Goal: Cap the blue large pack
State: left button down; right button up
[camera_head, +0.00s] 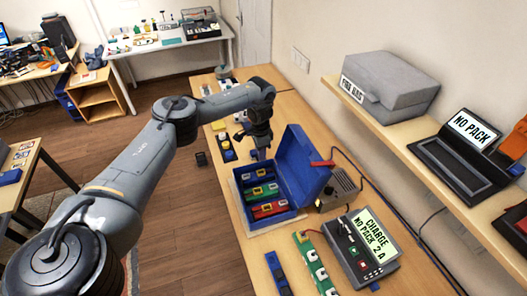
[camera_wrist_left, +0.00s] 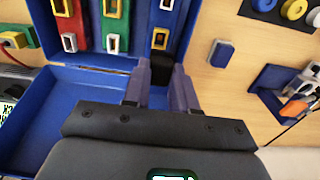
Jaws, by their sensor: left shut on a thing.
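The blue pack (camera_head: 257,174) lies in the open blue case, above the green pack (camera_head: 262,190) and the red pack (camera_head: 269,209). In the left wrist view the blue pack (camera_wrist_left: 160,25) is just beyond my fingertips. My left gripper (camera_head: 261,148) is over the case's far end, pointing down. In the wrist view my left gripper (camera_wrist_left: 160,75) is shut on a small dark piece (camera_wrist_left: 187,76), perhaps a cap; its shape is partly hidden by the fingers. I cannot tell whether it touches the blue pack. My right gripper is not in view.
The blue case's raised lid (camera_head: 303,168) stands right of the packs. A charger (camera_head: 360,248) reading "CHARGE NO PACK 2 A" is in front. A shelf with a grey fire bag (camera_head: 390,83) runs along the right wall. Small parts lie on the bench beyond the case.

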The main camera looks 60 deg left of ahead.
pick_arm(q)
jog(key=shift+w, duration=0.15)
jog(key=shift+s+p, duration=0.2)
jog(key=shift+p, duration=0.45)
jog(key=b, duration=0.3)
send_over(258, 176)
jog(key=w, duration=0.2)
jog(key=shift+s+a+f, duration=0.1)
jog(key=shift+a+f, duration=0.15)
jog(key=shift+f, duration=1.1)
jog(key=shift+a+f, duration=0.2)
jog(key=shift+f, duration=1.4)
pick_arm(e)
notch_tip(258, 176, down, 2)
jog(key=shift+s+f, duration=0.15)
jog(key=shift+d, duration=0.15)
pick_arm(q)
jog(key=shift+p, duration=0.65)
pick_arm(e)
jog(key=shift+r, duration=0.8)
pick_arm(q)
jog(key=shift+f+b, duration=0.45)
jog(key=shift+f, duration=0.15)
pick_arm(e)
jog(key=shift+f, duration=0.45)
pick_arm(q)
jog(key=shift+f+b, duration=0.55)
jog(key=shift+f, duration=0.25)
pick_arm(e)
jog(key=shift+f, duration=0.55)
